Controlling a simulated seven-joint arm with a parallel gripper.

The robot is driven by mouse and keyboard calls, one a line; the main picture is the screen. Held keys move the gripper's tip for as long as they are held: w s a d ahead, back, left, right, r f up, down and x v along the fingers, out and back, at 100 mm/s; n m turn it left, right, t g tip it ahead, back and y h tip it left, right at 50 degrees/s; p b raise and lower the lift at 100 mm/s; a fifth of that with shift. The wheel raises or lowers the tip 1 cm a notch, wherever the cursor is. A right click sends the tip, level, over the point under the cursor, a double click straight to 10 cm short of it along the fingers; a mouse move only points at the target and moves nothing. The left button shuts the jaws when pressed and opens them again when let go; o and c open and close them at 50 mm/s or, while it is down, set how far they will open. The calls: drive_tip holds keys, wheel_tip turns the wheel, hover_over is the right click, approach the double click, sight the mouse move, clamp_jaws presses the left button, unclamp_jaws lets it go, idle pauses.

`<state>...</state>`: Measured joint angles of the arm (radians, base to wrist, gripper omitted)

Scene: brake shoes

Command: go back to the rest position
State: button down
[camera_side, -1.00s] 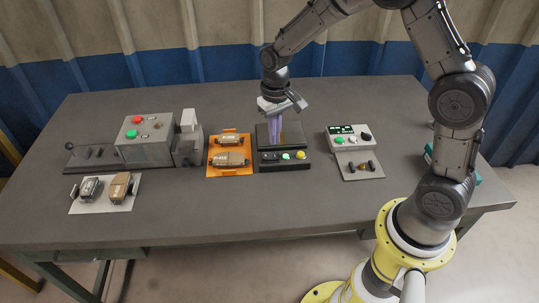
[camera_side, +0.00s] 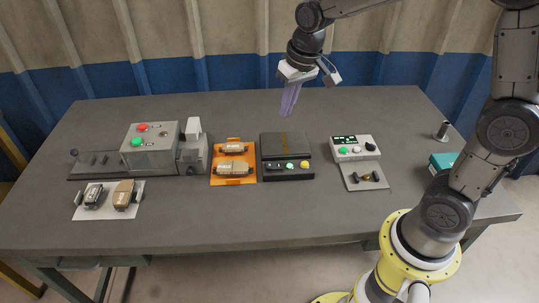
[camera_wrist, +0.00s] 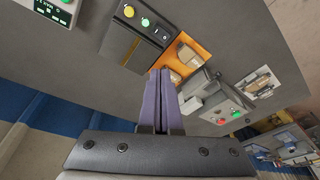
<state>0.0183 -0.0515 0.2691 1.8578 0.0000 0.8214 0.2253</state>
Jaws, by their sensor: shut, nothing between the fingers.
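My gripper (camera_side: 288,101) is raised above the back of the table, up and right of the black button box. Its two purple fingers are together with nothing between them. In the wrist view the fingers (camera_wrist: 160,86) stand side by side over the table. My gripper touches nothing.
The black button box (camera_side: 285,147) stands mid-table. Left of it are the orange tray (camera_side: 232,179) with brake shoes, a grey machine (camera_side: 150,147) and a white mat (camera_side: 107,213) with more parts. Right are a white display unit (camera_side: 353,147), a metal cylinder (camera_side: 442,131) and a teal box (camera_side: 443,162).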

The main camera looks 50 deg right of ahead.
drive_tip(key=s+r+n+t, duration=0.1)
drive_tip(key=s+r, duration=0.3)
drive_tip(key=s, duration=0.2)
drive_tip(key=s+r+t, duration=0.2)
drive_tip(key=s+r, duration=0.2)
drive_tip(key=s, duration=0.3)
drive_tip(key=s+f+n, duration=0.1)
drive_tip(key=s+f, duration=0.2)
drive_tip(key=s, duration=0.5)
drive_tip(key=shift+s+a+f+n, duration=0.3)
drive_tip(key=shift+a+f+n, duration=0.05)
drive_tip(key=shift+f+n, duration=0.05)
